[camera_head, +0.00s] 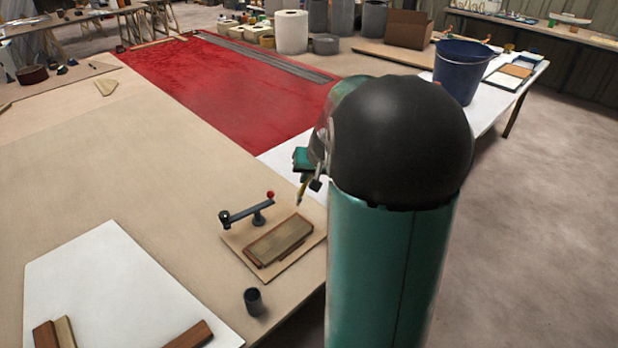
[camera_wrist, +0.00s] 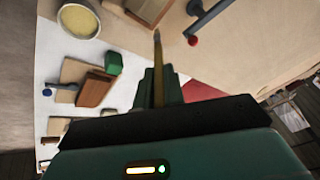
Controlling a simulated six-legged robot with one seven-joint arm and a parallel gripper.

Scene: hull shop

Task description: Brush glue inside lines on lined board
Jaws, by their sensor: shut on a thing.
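My gripper (camera_wrist: 158,92) is shut on a thin yellow-brown brush (camera_wrist: 158,62), whose dark tip points away from the wrist. In the head view, my gripper (camera_head: 308,168) is partly hidden behind my arm, and the brush (camera_head: 302,190) hangs tilted above the table, behind a small board. That small board (camera_head: 236,240) carries a brown wooden block (camera_head: 279,240); I can make out no lines on it. A round pot (camera_wrist: 78,20) with pale yellow contents, perhaps glue, shows at the upper left of the wrist view, apart from the brush.
A dark lever with a red knob (camera_head: 250,209) stands beside the block. A dark cup (camera_head: 254,301) is near the table edge. A white sheet (camera_head: 105,285) holds wooden pieces. A red sheet (camera_head: 225,95) lies behind. A green cube (camera_wrist: 114,62) shows in the wrist view.

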